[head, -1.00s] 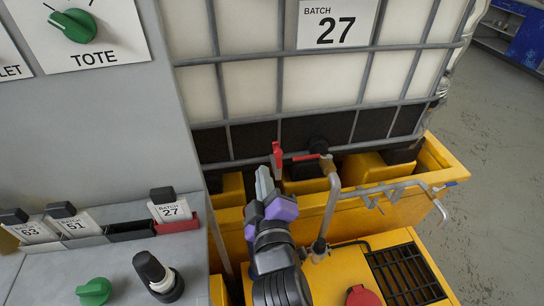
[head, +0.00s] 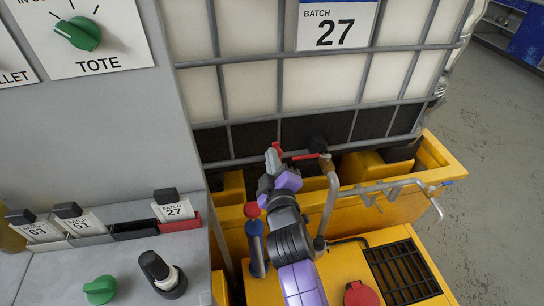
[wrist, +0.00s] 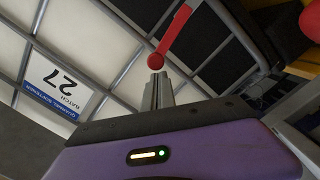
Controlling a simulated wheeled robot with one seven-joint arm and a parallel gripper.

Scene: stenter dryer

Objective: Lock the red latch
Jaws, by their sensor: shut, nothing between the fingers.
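A blue lever with a red knob (head: 252,210) stands left of my arm. The yellow sump (head: 440,160) and grey console (head: 110,110) flank the area. A barred tote (head: 250,88) stands behind.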

